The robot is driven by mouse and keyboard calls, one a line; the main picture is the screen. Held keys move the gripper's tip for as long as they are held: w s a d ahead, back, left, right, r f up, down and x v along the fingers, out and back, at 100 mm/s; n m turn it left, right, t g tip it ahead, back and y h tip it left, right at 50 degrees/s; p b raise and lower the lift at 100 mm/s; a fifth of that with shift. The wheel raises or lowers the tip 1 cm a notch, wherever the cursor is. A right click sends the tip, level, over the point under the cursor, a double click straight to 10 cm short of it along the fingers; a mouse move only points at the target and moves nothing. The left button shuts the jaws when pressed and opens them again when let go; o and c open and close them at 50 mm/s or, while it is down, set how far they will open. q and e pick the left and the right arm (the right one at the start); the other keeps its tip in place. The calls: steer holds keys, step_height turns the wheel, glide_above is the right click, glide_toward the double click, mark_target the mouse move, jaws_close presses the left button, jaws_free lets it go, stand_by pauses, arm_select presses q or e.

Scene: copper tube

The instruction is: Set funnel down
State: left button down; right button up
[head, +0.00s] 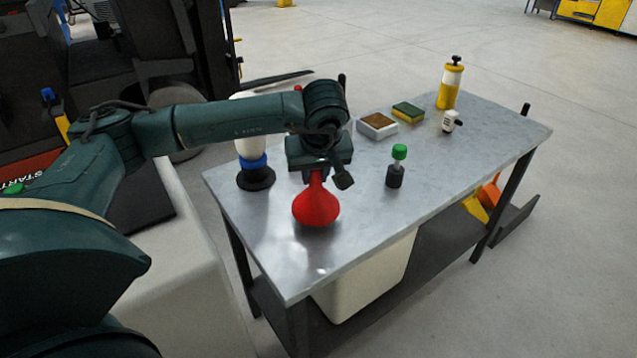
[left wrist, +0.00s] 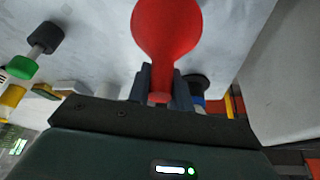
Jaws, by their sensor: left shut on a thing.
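The red funnel (head: 316,207) is at the front left part of the grey metal table (head: 380,210), spout up and wide mouth down. My left gripper (head: 317,172) is above it, shut on its narrow spout. In the left wrist view the funnel (left wrist: 167,30) sticks out from between the two fingers of the gripper (left wrist: 160,82). The funnel's mouth is at or just above the tabletop; I cannot tell whether it touches. My right gripper is not in view.
A white bottle with a blue band (head: 252,160) on a black base stands left of the gripper. A green-capped tube (head: 397,165) stands to the right. A sponge (head: 408,112), a tray (head: 377,126), a white fitting (head: 451,121) and a yellow bottle (head: 449,85) are farther back. The front table area is clear.

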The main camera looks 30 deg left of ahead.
mark_target(315, 185)
arm_select(q)
steer(key=shift+f, duration=1.6)
steer(key=c, duration=1.3)
jaws_free()
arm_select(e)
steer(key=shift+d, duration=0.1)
arm_select(q)
steer(key=shift+o, duration=0.2)
steer(key=shift+r, duration=0.2)
steer(key=v, duration=1.2)
steer(key=shift+p, duration=0.45)
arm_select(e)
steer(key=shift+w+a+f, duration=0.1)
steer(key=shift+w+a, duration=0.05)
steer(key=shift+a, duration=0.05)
